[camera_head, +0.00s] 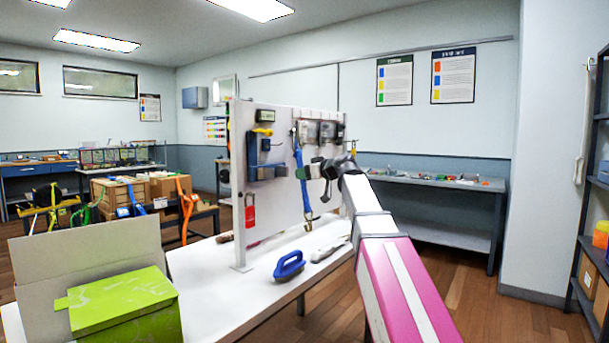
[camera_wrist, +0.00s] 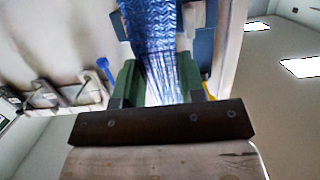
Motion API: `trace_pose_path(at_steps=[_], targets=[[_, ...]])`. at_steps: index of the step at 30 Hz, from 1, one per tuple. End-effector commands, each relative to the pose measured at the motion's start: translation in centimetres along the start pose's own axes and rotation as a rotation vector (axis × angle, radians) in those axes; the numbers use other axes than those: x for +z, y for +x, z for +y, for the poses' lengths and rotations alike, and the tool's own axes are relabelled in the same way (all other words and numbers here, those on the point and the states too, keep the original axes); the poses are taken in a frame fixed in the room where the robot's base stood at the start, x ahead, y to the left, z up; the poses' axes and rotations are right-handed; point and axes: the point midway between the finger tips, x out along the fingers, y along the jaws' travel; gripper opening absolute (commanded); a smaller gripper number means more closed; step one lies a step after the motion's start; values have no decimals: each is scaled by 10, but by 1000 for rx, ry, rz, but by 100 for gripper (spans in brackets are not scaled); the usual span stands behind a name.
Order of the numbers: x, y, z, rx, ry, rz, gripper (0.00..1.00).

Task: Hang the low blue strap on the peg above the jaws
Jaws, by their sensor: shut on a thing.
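A blue strap (camera_head: 307,195) hangs along the front of the white panel (camera_head: 238,190), with a metal piece at its lower end. My gripper (camera_head: 303,173) is at the strap, partway up the panel. In the wrist view the woven blue strap (camera_wrist: 152,40) runs between the two green fingers of my gripper (camera_wrist: 157,88), which are shut on it. The strap goes on upward in front of the panel past the jaws. Its top end lies near the panel's upper part; I cannot tell whether a peg is there or whether the strap touches one.
Grey boxes (camera_head: 327,131) are mounted right of the strap, a blue holder (camera_head: 253,155) and a red tag (camera_head: 250,215) left of it. A blue-handled tool (camera_head: 289,266) lies on the white table (camera_head: 225,305). A green box (camera_head: 125,310) stands at the front left.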

Motion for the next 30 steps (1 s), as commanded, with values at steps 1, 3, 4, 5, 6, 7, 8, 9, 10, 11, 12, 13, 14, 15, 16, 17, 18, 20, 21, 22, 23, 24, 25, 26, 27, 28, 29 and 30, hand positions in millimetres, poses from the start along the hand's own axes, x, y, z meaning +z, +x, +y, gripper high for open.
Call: trace_pose_path(at_steps=[1,3,4,5,6,7,8,9,10,11,12,13,14,15,16,17,18,20,21,22,23,24,25,26,27,28,29,30], targets=[[-2,1,-1,-7,-1,0,5],[-2,2,-2,-11,-2,-2,5],[-2,3,-1,-10,-1,-2,5],[-2,4,-1,-10,-1,-2,5],[-2,6,-1,-9,-1,-2,5],[-2,7,-1,-9,-1,-2,5],[-3,8,-1,-8,-1,-2,5],[-3,10,-1,-8,-1,-2,5],[-3,12,-1,-8,-1,-2,5],[-3,14,0,-7,-1,-2,5],[-3,16,0,-7,-1,-2,5],[-3,17,0,-7,-1,-2,5],[-4,19,0,-7,-1,-2,5],[-4,21,-1,-7,-1,-2,5],[-4,22,-1,-7,-1,-3,5],[-4,24,-1,-7,-1,-3,5],[-4,26,-1,-7,-1,-3,5],[-4,29,-1,-7,-1,-2,5],[-5,31,-1,-7,-1,-2,5],[-5,33,-1,-7,-1,-2,5],[-5,34,-1,-7,-1,-2,5],[-5,36,-1,-6,-1,-2,5],[-5,38,-1,-6,0,-2,5],[-6,39,-1,-6,0,-2,5],[-6,41,-1,-6,0,-2,5],[-6,43,0,-6,0,-2,5],[-6,44,-1,-6,0,-2,5],[-6,46,0,-6,0,-2,5]])
